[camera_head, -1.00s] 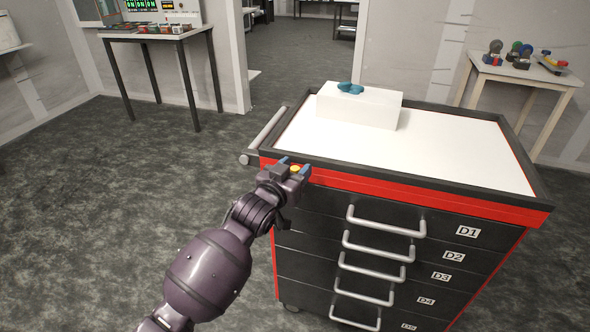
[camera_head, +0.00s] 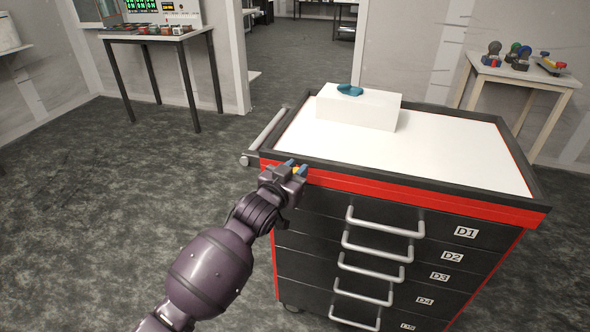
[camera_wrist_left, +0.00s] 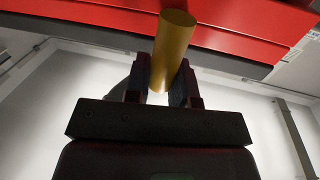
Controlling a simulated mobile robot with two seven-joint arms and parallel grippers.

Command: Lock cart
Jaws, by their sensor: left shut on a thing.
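The cart (camera_head: 470,205) is a black drawer cabinet with a red band under its top. A yellow cylinder (camera_wrist_left: 174,45) sticks out at the red band; it also shows as a small yellow spot near the cart's front left corner in the head view (camera_head: 296,170). My left gripper (camera_head: 297,168) is shut on this cylinder, with a finger on each side of it in the left wrist view (camera_wrist_left: 165,80). Whether the cylinder is turned or pushed in cannot be told. My right gripper is not in view.
A white box (camera_head: 358,109) with a teal item (camera_head: 350,90) on it stands on the cart's top. A grey push bar (camera_head: 266,134) runs along the cart's left side. Drawer handles (camera_head: 385,222) stick out in front. The floor to the left is clear.

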